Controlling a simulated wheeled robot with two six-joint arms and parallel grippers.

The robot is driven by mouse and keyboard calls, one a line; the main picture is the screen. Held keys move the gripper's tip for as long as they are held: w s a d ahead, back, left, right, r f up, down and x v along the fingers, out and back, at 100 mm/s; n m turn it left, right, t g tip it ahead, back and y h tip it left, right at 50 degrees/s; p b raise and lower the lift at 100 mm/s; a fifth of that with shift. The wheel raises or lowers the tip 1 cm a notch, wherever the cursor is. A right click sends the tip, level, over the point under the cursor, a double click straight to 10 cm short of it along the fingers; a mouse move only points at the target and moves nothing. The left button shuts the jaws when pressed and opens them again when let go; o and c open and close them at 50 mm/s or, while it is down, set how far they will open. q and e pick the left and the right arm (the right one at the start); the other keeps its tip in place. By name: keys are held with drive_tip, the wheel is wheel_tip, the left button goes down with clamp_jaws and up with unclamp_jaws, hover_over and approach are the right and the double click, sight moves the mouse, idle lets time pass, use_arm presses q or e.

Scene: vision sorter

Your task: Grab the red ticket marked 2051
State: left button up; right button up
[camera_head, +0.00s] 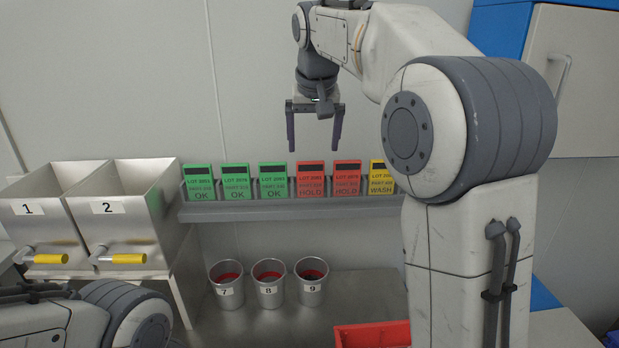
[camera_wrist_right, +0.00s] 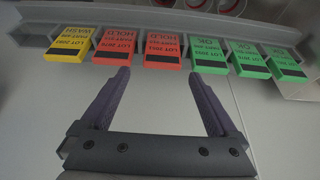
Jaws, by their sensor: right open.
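Two red HOLD tickets stand in a grey rail on the wall. The left red ticket (camera_head: 311,183) and the right red ticket (camera_head: 346,183) have lot numbers too small to read surely, so I cannot tell which is 2051. In the right wrist view, which shows them upside down, the same tickets appear as the right red one (camera_wrist_right: 164,50) and the left red one (camera_wrist_right: 114,46). My right gripper (camera_head: 314,146) is open and empty, fingers pointing down, above the red tickets; its fingertips also show in the right wrist view (camera_wrist_right: 167,77). My left gripper is out of view.
Several green OK tickets (camera_head: 236,184) stand left of the red ones; a yellow WASH ticket (camera_head: 379,177) stands to their right. The rail (camera_head: 290,212) runs below them. Metal bins (camera_head: 120,215) stand left, cups (camera_head: 268,291) below, a red tray (camera_head: 372,337) at the bottom.

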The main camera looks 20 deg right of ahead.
sight(310, 162)
drive_tip(key=x, duration=0.3)
drive_tip(key=w+p+x, duration=0.1)
drive_tip(key=x, duration=0.3)
drive_tip(key=shift+f, duration=0.1)
drive_tip(key=c, duration=1.1)
